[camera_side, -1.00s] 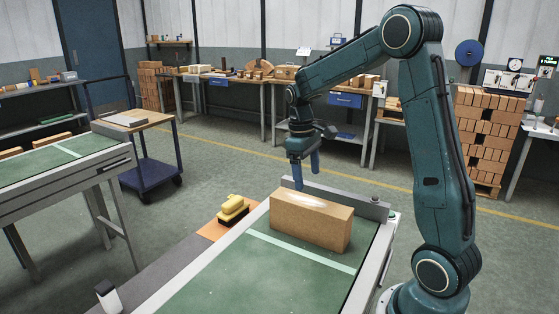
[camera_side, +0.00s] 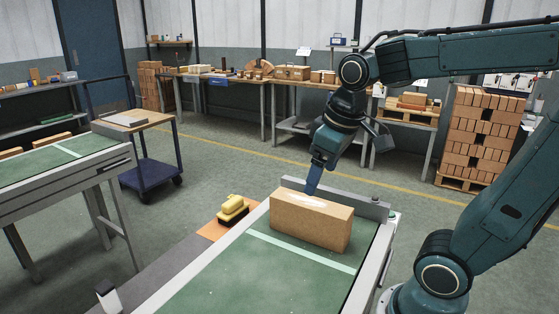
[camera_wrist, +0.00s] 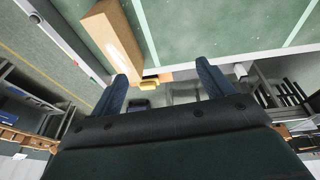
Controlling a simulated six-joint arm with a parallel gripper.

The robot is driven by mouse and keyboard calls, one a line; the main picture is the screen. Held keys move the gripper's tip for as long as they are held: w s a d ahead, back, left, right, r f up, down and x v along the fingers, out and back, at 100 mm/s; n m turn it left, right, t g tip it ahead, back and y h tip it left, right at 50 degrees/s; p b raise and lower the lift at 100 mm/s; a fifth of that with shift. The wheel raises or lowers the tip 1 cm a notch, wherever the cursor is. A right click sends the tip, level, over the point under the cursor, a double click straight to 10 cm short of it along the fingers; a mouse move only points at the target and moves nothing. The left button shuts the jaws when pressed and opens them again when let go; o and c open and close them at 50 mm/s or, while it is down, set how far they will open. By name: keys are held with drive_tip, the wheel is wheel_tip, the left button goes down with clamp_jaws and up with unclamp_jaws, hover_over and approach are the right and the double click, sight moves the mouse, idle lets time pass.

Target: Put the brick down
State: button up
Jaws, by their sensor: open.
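The brick (camera_side: 312,224) is a tan block with a white patch on top. It stands on the green belt (camera_side: 245,285) near the belt's far end, close to a grey end plate (camera_side: 362,201). My gripper (camera_side: 312,190) is tilted, with its blue fingers just above or behind the brick's top in the side view. In the wrist view the fingers (camera_wrist: 163,76) are spread with a gap between them. There the brick (camera_wrist: 112,34) lies at upper left, mostly outside the gap, with its near end by the left fingertip. I cannot tell whether they touch.
A yellow object (camera_side: 232,207) sits on an orange board beside the belt. A white stripe (camera_side: 300,250) crosses the belt in front of the brick, and the belt nearer the camera is clear. Another green-topped table (camera_side: 50,160) stands at left.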

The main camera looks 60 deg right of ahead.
drive_tip(key=s+a+t, duration=0.2)
drive_tip(key=s+a, duration=0.2)
drive_tip(key=s, duration=0.2)
drive_tip(key=shift+s+a+f+y, duration=0.25)
drive_tip(key=shift+s+y, duration=0.05)
drive_tip(key=shift+y, duration=0.1)
